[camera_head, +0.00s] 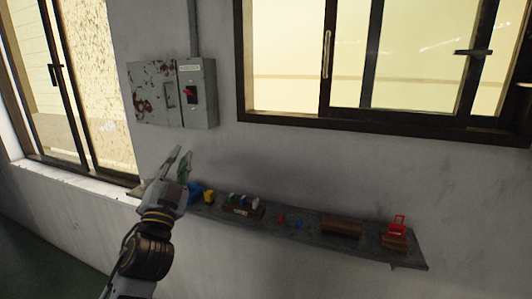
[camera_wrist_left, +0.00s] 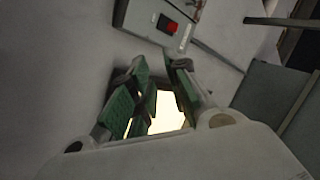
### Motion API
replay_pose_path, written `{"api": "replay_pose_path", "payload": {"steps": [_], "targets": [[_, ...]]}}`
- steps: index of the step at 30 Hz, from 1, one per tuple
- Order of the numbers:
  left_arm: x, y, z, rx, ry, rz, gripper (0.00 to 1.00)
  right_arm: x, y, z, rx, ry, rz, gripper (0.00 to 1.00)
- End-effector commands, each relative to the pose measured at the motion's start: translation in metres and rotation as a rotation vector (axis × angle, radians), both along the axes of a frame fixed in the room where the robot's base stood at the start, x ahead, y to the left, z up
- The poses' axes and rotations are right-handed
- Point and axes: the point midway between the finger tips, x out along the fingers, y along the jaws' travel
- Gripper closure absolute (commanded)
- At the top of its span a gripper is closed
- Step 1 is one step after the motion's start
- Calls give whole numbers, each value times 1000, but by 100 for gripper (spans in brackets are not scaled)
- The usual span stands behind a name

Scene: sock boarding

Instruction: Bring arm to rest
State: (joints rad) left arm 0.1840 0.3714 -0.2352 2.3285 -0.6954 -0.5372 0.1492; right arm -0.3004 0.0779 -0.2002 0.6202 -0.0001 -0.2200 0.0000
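My left gripper (camera_head: 183,152) is raised in front of the wall, at the left end of a narrow grey shelf in the head view. Its two fingers point up and stand apart with a gap between them. In the left wrist view the gripper (camera_wrist_left: 160,70) shows green finger pads with nothing held between them. My right gripper is in neither view.
The shelf (camera_head: 410,250) on the wall holds a blue thing (camera_head: 195,190), a yellow one (camera_head: 209,196), small blocks and a red chair-like item (camera_head: 398,224). A rusty electrical box (camera_head: 155,95) hangs above the gripper. Dark-framed windows (camera_head: 370,122) are set in the wall.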

Motion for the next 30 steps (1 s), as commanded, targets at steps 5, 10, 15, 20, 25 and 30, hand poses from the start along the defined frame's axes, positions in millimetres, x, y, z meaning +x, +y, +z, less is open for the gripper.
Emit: {"api": "replay_pose_path", "payload": {"steps": [5,10,15,20,25,30], "targets": [[5,18,-67,-117,196,38,82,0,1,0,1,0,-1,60],[1,30,-133,-215,391,76,82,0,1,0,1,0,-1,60],[-15,38,-201,-304,591,111,82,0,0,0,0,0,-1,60],[-39,41,-264,-378,785,143,82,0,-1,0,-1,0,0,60],[-75,39,-327,-449,995,174,82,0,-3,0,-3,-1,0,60],[-121,33,-383,-511,1209,199,82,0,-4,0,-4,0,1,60]]}}
